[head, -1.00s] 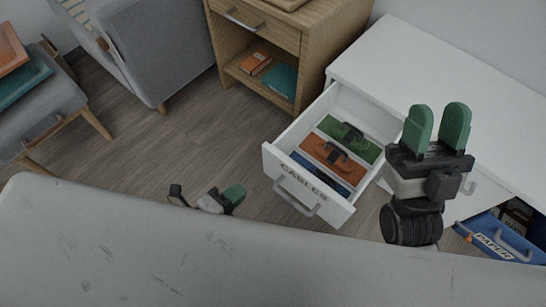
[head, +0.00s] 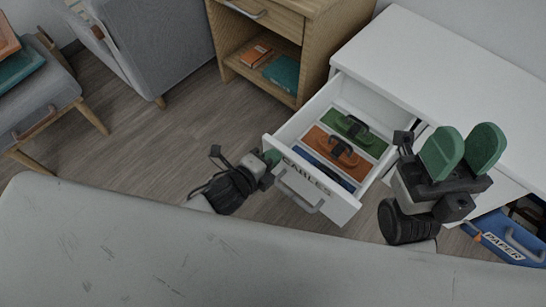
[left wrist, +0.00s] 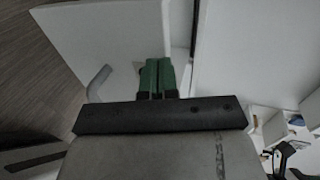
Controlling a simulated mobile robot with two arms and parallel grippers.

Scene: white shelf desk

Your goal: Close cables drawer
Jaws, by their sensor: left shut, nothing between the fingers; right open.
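The white cables drawer (head: 313,190) stands open from the white desk in the head view. Its front carries the word CABLES and a grey bar handle (head: 297,194). Inside lie a green, an orange and a blue case. My left gripper (head: 270,158) is shut and empty, with its green fingertips at the left end of the drawer front; I cannot tell whether they touch it. In the left wrist view the shut green fingers (left wrist: 158,77) are in front of a white panel, with a grey handle (left wrist: 98,82) to their left. My right gripper (head: 463,152) is open and empty, right of the drawer.
The white desk top (head: 440,70) is clear. A wooden cabinet (head: 290,50) stands behind the drawer. A grey surface (head: 130,250) fills the foreground. The floor left of the drawer is free.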

